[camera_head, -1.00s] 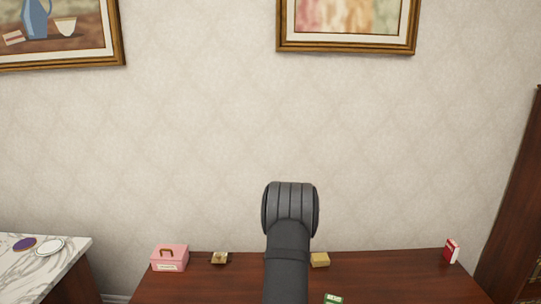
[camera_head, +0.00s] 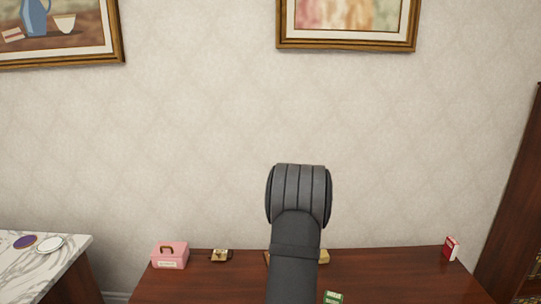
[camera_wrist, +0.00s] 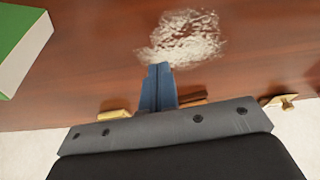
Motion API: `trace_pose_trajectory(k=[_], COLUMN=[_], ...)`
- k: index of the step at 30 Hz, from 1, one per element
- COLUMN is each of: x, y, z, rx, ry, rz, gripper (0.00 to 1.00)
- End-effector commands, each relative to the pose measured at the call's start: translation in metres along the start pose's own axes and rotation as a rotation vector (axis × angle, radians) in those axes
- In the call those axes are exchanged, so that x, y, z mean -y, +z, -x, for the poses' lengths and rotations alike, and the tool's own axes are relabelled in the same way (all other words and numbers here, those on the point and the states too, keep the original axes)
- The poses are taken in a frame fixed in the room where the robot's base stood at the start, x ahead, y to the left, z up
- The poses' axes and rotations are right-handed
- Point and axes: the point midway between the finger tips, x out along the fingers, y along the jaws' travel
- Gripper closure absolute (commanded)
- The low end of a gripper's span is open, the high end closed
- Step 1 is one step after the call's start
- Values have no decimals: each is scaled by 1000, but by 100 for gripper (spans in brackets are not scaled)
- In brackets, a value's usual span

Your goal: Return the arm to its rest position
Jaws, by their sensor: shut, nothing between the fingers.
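My gripper (camera_wrist: 158,72) shows in the wrist view as two blue fingers pressed together with nothing between them. It is over the brown wooden table (camera_wrist: 95,65). In the head view my dark grey arm rises in front of the table (camera_head: 390,275) and the wall; the gripper itself does not show there.
The table bears a pink box (camera_head: 170,256), a small brass item (camera_head: 220,256), a partly hidden yellow block (camera_head: 324,256), a green box (camera_head: 333,297) and a red box (camera_head: 451,247). A whitish patch (camera_wrist: 185,38) lies beyond the fingertips. A marble-topped counter (camera_head: 60,262) stands left.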

Motion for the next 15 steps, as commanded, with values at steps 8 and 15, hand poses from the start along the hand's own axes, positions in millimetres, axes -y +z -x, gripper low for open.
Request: trace_pose_trajectory(k=[8,15], x=[0,0], y=[43,41], z=[23,60], rx=[-2,-2], ry=[1,1], rz=[0,1], gripper=[100,100])
